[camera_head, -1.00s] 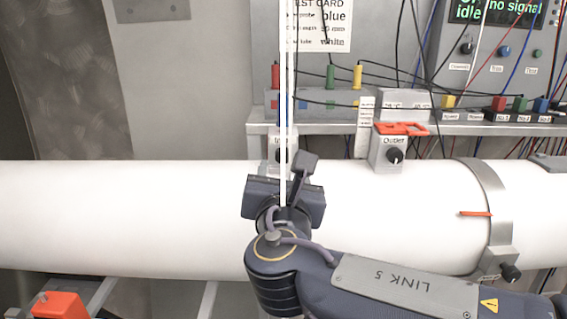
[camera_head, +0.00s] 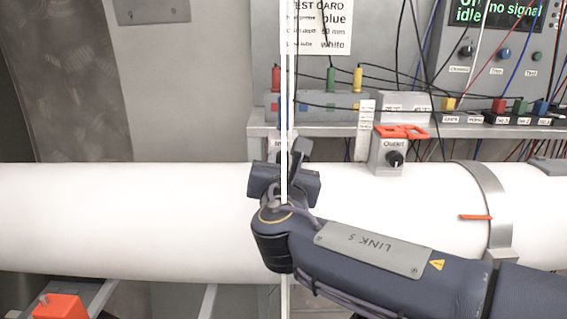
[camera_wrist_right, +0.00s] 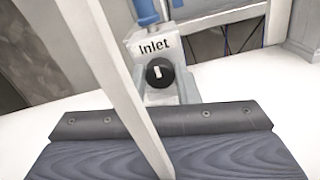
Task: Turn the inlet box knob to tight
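The inlet box (camera_wrist_right: 161,95) stands on the white pipe, labelled "Inlet" in the right wrist view. Its round black knob (camera_wrist_right: 160,73) faces the camera, with a short, nearly upright white mark. In the head view the box (camera_head: 274,148) is mostly hidden behind my right gripper and a thin white rod. My right gripper (camera_head: 285,175) is in front of the pipe at the box, with a gap to the knob in the wrist view. Its fingertips are not clear, so I cannot tell whether it is open. My left gripper is not in view.
The white rod (camera_head: 287,80) runs upright past my right gripper; it crosses the wrist view just left of the knob. The outlet box (camera_head: 388,155) with an orange clip (camera_head: 401,131) stands to the right. A shelf (camera_head: 440,130) with plugs and cables lies behind.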

